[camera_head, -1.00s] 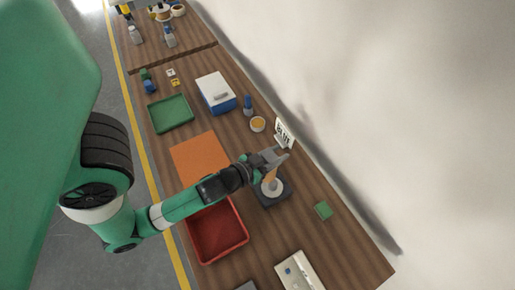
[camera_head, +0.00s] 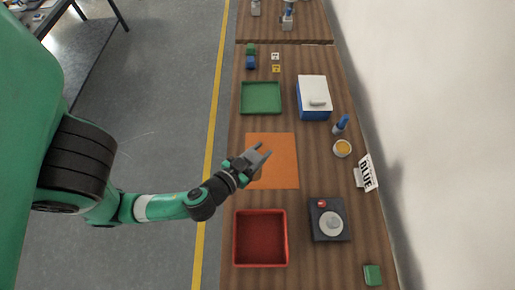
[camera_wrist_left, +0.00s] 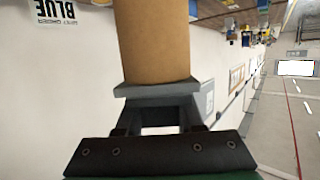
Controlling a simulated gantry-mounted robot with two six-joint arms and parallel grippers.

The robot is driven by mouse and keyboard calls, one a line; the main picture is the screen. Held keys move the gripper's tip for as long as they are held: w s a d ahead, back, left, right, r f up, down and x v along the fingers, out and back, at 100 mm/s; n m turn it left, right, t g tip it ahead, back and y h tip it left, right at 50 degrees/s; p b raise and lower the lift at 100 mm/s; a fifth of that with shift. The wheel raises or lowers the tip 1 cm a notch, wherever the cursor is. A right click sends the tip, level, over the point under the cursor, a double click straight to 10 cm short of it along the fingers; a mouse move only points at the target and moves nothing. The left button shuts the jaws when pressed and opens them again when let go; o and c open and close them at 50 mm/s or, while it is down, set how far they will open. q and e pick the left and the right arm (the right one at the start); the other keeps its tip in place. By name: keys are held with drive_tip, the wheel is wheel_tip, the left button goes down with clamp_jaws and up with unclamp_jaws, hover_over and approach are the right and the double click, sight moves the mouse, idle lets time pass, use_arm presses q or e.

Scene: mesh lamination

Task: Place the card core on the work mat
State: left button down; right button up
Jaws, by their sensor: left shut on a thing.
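My left gripper (camera_head: 262,158) is over the orange work mat (camera_head: 284,145) in the head view. It is shut on the card core, a plain brown cardboard tube that fills the top of the left wrist view (camera_wrist_left: 152,40). In the head view only a little of the card core (camera_head: 257,175) shows below the fingers. I cannot tell whether its lower end touches the mat. My right gripper is in neither view.
A red tray (camera_head: 238,240) lies nearer than the mat, a green tray (camera_head: 261,98) beyond it.

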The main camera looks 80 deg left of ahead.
use_arm(q)
drive_tip(key=w+a+f+b, duration=0.7)
drive_tip(key=w+a+f, duration=0.2)
drive_tip(key=f, duration=0.4)
drive_tip(key=shift+w+m+h, duration=0.2)
drive_tip(key=shift+m+h, duration=0.1)
drive_tip(key=shift+a, duration=0.1)
